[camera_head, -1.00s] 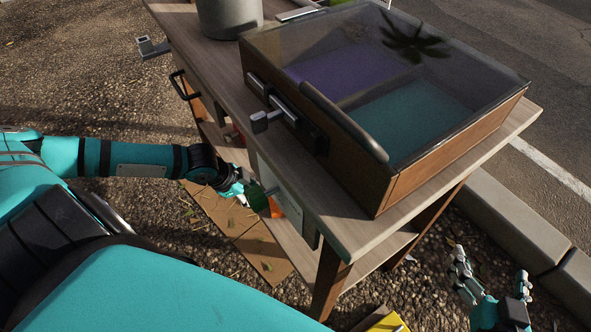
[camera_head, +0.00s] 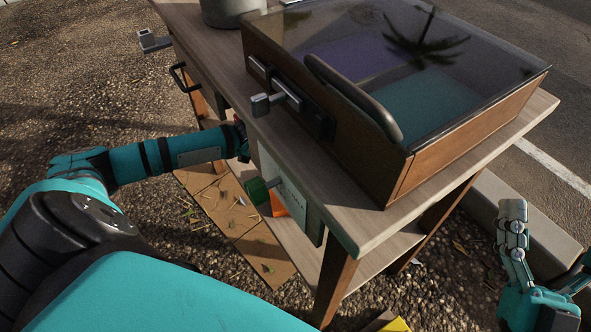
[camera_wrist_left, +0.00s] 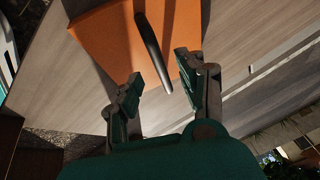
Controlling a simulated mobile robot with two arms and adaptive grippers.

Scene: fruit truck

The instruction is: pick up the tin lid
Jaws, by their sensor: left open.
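I cannot clearly identify a tin lid. In the left wrist view a thin dark strip (camera_wrist_left: 153,50), possibly a lid seen edge-on, stands in front of an orange box (camera_wrist_left: 105,38). My left gripper (camera_wrist_left: 160,79) is open and empty, with its fingertips on either side of the strip's lower end. In the head view the left hand is hidden behind the table edge. The orange box (camera_head: 278,204) and a green block (camera_head: 257,190) show on the lower shelf there. My right gripper (camera_head: 513,215) is at the lower right, away from the table; its opening is unclear.
The wooden table (camera_head: 360,225) carries a glass-topped case (camera_head: 440,155) and a grey pot (camera_head: 232,10). A white panel (camera_head: 283,190) and a black handle (camera_head: 180,80) are on its near side. Open gravel lies at the left.

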